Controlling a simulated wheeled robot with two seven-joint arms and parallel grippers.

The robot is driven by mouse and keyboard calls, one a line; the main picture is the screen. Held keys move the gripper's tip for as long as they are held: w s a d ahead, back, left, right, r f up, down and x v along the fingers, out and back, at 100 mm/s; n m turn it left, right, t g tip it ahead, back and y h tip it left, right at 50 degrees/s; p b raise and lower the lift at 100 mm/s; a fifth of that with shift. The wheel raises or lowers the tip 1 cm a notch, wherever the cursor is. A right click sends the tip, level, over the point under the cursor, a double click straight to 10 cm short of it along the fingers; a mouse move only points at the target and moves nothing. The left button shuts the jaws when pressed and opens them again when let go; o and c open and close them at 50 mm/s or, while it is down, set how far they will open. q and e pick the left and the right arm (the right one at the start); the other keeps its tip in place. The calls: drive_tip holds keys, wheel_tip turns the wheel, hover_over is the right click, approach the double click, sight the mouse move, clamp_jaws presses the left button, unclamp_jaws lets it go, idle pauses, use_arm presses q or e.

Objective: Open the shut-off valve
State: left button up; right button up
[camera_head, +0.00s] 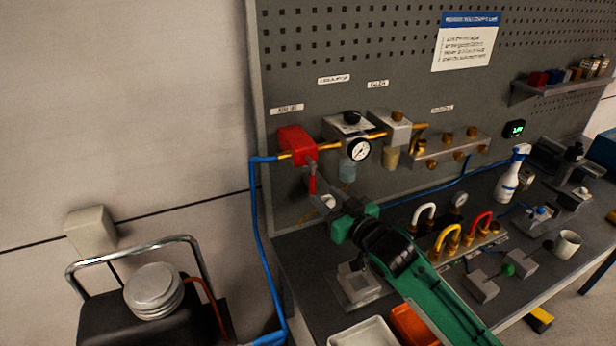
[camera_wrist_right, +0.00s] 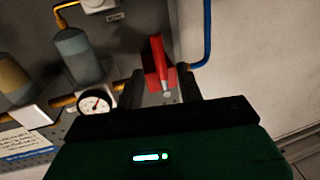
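The shut-off valve is a red block (camera_head: 297,144) on the air line at the left of the pegboard panel. Its red lever (camera_head: 312,184) hangs down below it. My right gripper (camera_head: 318,200) is just in front of the lever's lower end, at the end of my green arm. In the right wrist view, the red valve and lever (camera_wrist_right: 158,65) appear between the two dark fingers of my right gripper (camera_wrist_right: 160,90). The fingers are apart, with a gap on both sides of the lever; contact cannot be seen. My left gripper is not in view.
A pressure gauge (camera_head: 358,150) and filter units sit right of the valve. A blue hose (camera_head: 258,215) drops at its left. On the bench are coloured hooked handles (camera_head: 447,238), a spray bottle (camera_head: 512,175), a cup (camera_head: 567,244) and trays (camera_head: 362,332).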

sight(314, 188)
drive_tip(key=p+x, duration=0.2)
drive_tip(key=x, duration=0.5)
drive_tip(key=shift+r, duration=0.1)
drive_tip(key=shift+w+a+p, duration=0.3)
drive_tip(key=shift+w, duration=0.2)
clamp_jaws()
